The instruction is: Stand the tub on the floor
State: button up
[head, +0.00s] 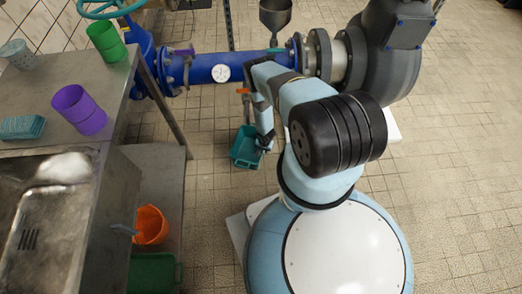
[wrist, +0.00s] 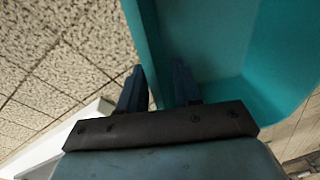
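The teal tub (head: 244,150) is in the middle of the head view, over the tiled floor beside the workbench. Its open side faces up, and it looks slightly tilted. My gripper (head: 262,143) is at its right edge. In the wrist view, the two dark fingers of my gripper (wrist: 158,85) stand on either side of the wall of the tub (wrist: 215,40), close against it. The gripper looks shut on that wall. I cannot tell whether the tub's base touches the floor or hangs just above it.
A steel bench with a sink (head: 50,215) stands at left, bearing a purple cup (head: 79,110), a green cup (head: 107,41) and a teal basket (head: 22,127). An orange bucket (head: 151,225) and green crate (head: 153,273) are below. A blue pipe (head: 240,66) crosses behind. Floor at right is clear.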

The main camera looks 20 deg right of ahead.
notch_tip(320, 180, up, 12)
jog(key=s, duration=0.1)
jog(key=shift+s, duration=0.3)
dwell(0.5)
